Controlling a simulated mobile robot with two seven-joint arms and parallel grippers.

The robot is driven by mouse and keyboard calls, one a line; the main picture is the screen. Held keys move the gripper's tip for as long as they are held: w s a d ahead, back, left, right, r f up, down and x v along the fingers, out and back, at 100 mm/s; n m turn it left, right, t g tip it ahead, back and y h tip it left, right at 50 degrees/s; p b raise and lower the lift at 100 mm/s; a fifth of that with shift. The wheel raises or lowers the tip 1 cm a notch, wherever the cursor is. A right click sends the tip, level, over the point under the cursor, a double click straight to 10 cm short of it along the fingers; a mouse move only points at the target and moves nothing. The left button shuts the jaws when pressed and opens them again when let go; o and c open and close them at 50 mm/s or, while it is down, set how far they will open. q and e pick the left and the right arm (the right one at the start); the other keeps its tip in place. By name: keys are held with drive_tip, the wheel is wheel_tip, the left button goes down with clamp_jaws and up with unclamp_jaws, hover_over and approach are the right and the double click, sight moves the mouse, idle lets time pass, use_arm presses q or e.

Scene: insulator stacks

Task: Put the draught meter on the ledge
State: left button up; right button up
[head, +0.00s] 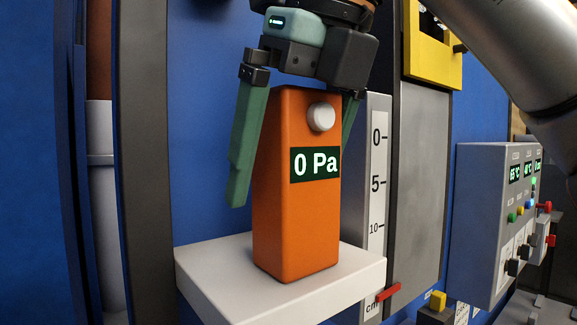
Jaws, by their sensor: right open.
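The draught meter (280,225) is a tall orange box with a white knob and a dark display reading "0 Pa". It stands upright on the white ledge (205,272). My right gripper (292,165) is above and around the meter, pointing down, with its green fingers apart. The left finger hangs beside the meter's left side with a gap at its tip. The other finger is mostly hidden behind the meter's right side. My left gripper is out of view.
A white scale (377,180) with a red pointer (388,292) stands just right of the ledge. A grey control box (485,215) with displays and coloured switches is farther right. A yellow frame (433,62) is at the upper right. A dark post (145,160) stands on the left.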

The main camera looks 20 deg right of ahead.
drive_tip(key=shift+s+r, duration=0.15)
drive_tip(key=shift+r, duration=0.3)
drive_tip(key=s+d, duration=0.4)
drive_tip(key=s, duration=0.7)
drive_tip(key=shift+s+r, duration=0.2)
drive_tip(key=shift+s, duration=0.05)
drive_tip(key=shift+d, duration=0.1)
